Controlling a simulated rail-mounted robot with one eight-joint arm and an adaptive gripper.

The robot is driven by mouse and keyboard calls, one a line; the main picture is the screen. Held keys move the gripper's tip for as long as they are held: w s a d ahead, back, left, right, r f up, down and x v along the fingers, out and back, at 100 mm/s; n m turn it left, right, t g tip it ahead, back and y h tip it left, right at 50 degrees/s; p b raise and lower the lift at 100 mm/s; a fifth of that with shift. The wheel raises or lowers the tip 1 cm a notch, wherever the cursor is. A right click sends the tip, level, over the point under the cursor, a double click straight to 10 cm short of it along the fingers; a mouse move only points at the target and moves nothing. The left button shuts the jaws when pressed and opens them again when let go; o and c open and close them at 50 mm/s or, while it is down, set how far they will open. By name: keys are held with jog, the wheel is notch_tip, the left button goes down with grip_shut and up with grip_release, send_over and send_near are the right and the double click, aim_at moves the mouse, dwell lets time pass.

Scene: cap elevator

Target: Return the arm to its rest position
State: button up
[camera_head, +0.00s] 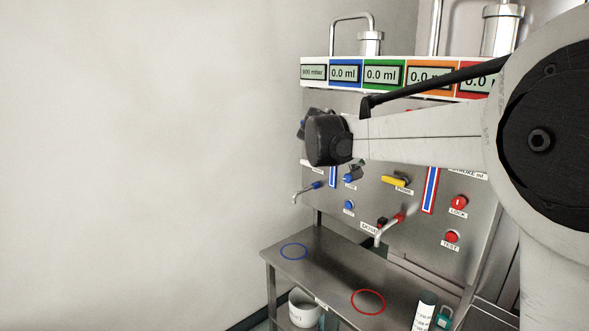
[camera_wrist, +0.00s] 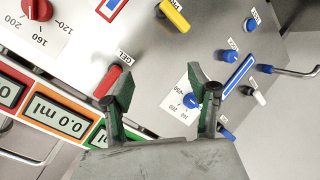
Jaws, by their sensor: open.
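My gripper (camera_wrist: 160,88) shows in the wrist view with its two green-padded fingers spread apart and nothing between them. Behind the fingers is the grey front panel (camera_wrist: 150,50) of the cap elevator, seen turned and tilted. In the head view my arm reaches in from the right, across the upper part of the panel (camera_head: 400,205). Its dark wrist end is in front of the panel's left side, below the displays, and hides most of my gripper there. I cannot tell the distance from the fingers to the panel.
A row of displays (camera_head: 383,75) tops the panel. Blue and red knobs, a yellow handle (camera_head: 396,181) and spouts stick out from it. Below is a metal table (camera_head: 325,262) with blue and red rings. A white bucket (camera_head: 304,308) stands underneath. The left side is bare wall.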

jog(key=s+d+f+g+y, duration=0.1)
jog(key=s+d+f+y, duration=0.15)
jog(key=s, duration=0.95)
jog(key=s+a+f+y, duration=0.1)
jog(key=s+f, duration=0.4)
jog(key=s, duration=0.5)
jog(key=s+a+f+y, duration=0.1)
jog(key=s+f+y, duration=0.2)
jog(key=s+f, duration=0.3)
jog(key=s+a+f+m+y, duration=0.1)
jog(key=s+f+y, duration=0.2)
jog(key=s, duration=1.3)
notch_tip(320, 180, down, 3)
jog(key=shift+s+a+r+g+b, duration=0.2)
jog(key=shift+s+a+g+b, duration=0.1)
jog(key=shift+g+b, duration=0.1)
jog(key=shift+c, duration=0.5)
